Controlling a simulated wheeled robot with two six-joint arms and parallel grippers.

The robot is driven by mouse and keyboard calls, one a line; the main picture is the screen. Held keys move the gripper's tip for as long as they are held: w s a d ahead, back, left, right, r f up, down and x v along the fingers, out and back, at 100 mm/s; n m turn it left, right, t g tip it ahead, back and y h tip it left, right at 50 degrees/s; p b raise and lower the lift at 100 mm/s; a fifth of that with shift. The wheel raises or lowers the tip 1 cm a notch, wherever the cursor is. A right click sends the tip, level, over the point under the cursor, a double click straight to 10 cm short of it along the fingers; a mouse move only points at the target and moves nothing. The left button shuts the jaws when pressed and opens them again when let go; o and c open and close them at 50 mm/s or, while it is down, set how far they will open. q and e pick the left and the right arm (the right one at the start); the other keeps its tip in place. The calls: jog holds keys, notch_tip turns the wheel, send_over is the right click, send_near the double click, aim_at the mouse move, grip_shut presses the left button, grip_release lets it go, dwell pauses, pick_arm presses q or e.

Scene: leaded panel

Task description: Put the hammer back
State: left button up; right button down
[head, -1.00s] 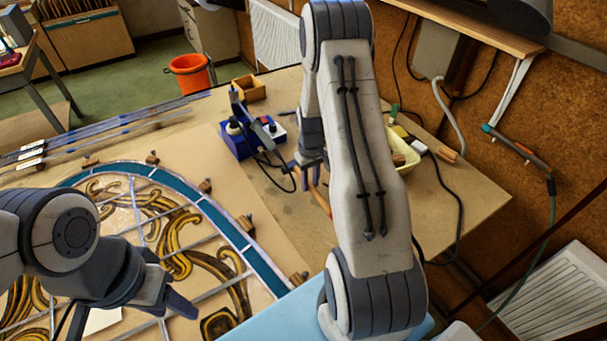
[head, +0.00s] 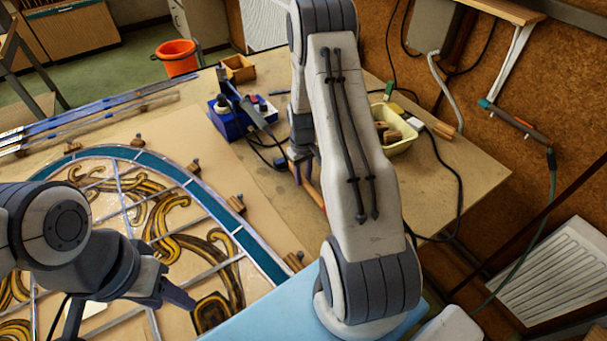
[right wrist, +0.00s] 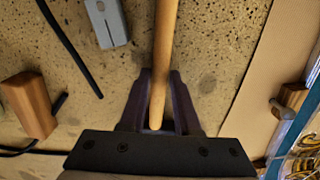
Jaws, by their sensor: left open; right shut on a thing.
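The hammer's light wooden handle (right wrist: 165,50) runs up between the fingers of my right gripper (right wrist: 160,78) in the right wrist view. That gripper is shut on the handle. The hammer's head is out of the wrist view. In the head view, my right gripper (head: 298,158) is over the bench beside the soldering station, with a bit of the handle (head: 313,193) showing beside my arm. I cannot tell whether the hammer touches the bench. My left gripper (head: 130,304) is open and empty above the leaded panel (head: 180,215).
A blue soldering station (head: 230,122) and a small wooden box (head: 238,70) stand behind the right gripper. A yellow tray (head: 403,143) with wooden pieces sits right of my arm. In the wrist view, a wooden block (right wrist: 28,105), dark cable and grey piece (right wrist: 106,22) lie close by.

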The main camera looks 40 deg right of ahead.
jog(key=c, duration=0.5)
grip_release()
jog(key=shift+c, duration=0.2)
jog(key=shift+r, duration=0.1)
notch_tip(320, 180, up, 9)
jog(key=b, duration=0.3)
jog(key=a+r+n, duration=0.2)
jog(key=a+r, duration=0.4)
jog(key=a, duration=0.5)
jog(key=s+a+r+n, duration=0.25)
jog(key=s+a, duration=0.35)
jog(key=a, duration=0.5)
jog(key=s+a+r+n, duration=0.1)
jog(key=s+a, duration=0.2)
jog(key=s, duration=0.3)
jog(key=s+a+r+n, duration=0.1)
jog(key=s+a, duration=0.2)
jog(key=s, duration=0.3)
jog(key=s+a+r+n+y, duration=0.1)
jog(key=s+a, duration=0.2)
jog(key=s, duration=0.3)
jog(key=shift+b, duration=0.4)
